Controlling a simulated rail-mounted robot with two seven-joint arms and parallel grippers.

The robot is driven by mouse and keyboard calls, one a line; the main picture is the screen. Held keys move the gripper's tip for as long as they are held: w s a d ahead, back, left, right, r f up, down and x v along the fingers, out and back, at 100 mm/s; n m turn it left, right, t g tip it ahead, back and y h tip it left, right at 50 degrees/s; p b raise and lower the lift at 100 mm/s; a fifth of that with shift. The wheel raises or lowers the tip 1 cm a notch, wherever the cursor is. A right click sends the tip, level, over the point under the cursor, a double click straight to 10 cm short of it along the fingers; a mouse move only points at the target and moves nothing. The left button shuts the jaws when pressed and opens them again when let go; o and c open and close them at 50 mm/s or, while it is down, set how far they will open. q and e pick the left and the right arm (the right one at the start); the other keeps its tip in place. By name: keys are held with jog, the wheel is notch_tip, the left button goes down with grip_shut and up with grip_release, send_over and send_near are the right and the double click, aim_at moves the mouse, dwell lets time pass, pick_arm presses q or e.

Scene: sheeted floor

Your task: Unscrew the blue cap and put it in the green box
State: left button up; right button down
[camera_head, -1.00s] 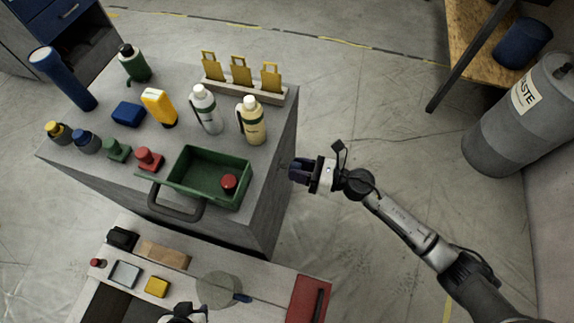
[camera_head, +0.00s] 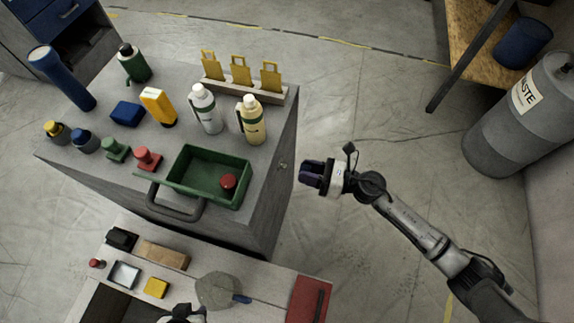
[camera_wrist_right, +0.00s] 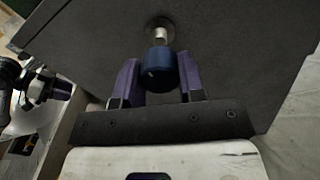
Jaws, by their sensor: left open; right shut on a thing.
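My right gripper (camera_head: 312,174) is off the cabinet's right side. In the right wrist view (camera_wrist_right: 159,88) its purple fingers are shut on the blue cap (camera_wrist_right: 160,70). The fingers hide most of the cap in the head view. A bare metal stub (camera_head: 283,165) sticks out of the cabinet side, apart from the cap; it also shows in the right wrist view (camera_wrist_right: 160,32). The green box (camera_head: 181,163) stands on the cabinet top with a red cap (camera_head: 229,181) inside. My left gripper (camera_head: 184,314), cut off at the bottom edge, is open; it shows in the right wrist view (camera_wrist_right: 62,90).
The grey cabinet (camera_head: 232,222) holds bottles, a blue flashlight (camera_head: 62,78) and a rack of yellow tags (camera_head: 240,72). A dark handle (camera_head: 170,212) juts out at its front. A low bench (camera_head: 270,280) stands before it.

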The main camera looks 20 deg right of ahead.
dwell(0.3)
jog(key=shift+d, duration=0.1)
jog(key=b+v, duration=0.1)
jog(key=v, duration=0.3)
dwell(0.5)
dwell(0.4)
